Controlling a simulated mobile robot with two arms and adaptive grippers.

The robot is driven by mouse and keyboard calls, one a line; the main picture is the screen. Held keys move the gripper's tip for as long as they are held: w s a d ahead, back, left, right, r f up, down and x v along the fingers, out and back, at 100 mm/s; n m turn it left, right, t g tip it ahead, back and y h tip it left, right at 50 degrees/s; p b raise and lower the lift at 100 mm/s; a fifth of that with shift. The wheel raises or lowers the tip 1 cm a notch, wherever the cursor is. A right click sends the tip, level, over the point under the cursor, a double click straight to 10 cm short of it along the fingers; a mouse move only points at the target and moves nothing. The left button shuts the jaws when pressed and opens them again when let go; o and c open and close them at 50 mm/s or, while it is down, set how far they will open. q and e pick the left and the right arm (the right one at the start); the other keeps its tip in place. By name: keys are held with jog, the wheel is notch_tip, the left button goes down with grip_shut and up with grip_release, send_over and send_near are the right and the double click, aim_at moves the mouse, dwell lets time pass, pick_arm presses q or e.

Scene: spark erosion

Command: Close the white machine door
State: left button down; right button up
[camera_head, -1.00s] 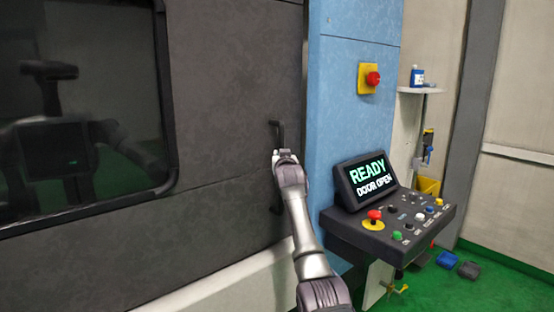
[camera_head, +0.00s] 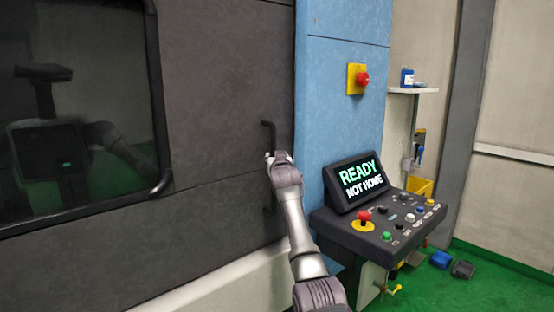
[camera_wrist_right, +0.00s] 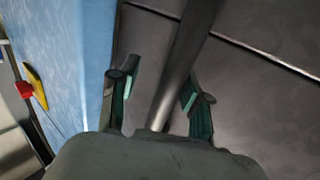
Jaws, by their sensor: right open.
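The machine door (camera_head: 225,90) is a dark grey panel, not white, with a dark window at its left. Its right edge meets the blue machine column (camera_head: 342,90) with no clear gap. A dark vertical handle (camera_head: 269,134) stands near that edge. My right gripper (camera_head: 270,158) is at the middle of the handle and hides part of it. In the right wrist view the handle bar (camera_wrist_right: 188,65) passes between the two spread fingers of my right gripper (camera_wrist_right: 160,84), without a clear grip on it. My left gripper is not in view.
A control panel (camera_head: 385,232) juts out right of my right arm; its screen (camera_head: 357,182) reads "READY NOT HOME". A red emergency button (camera_head: 362,79) sits on the blue column. Blue and dark boxes (camera_head: 441,259) lie on the green floor at the right.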

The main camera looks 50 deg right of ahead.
jog(key=v, duration=1.2)
jog(key=shift+w, duration=0.1)
dwell(0.4)
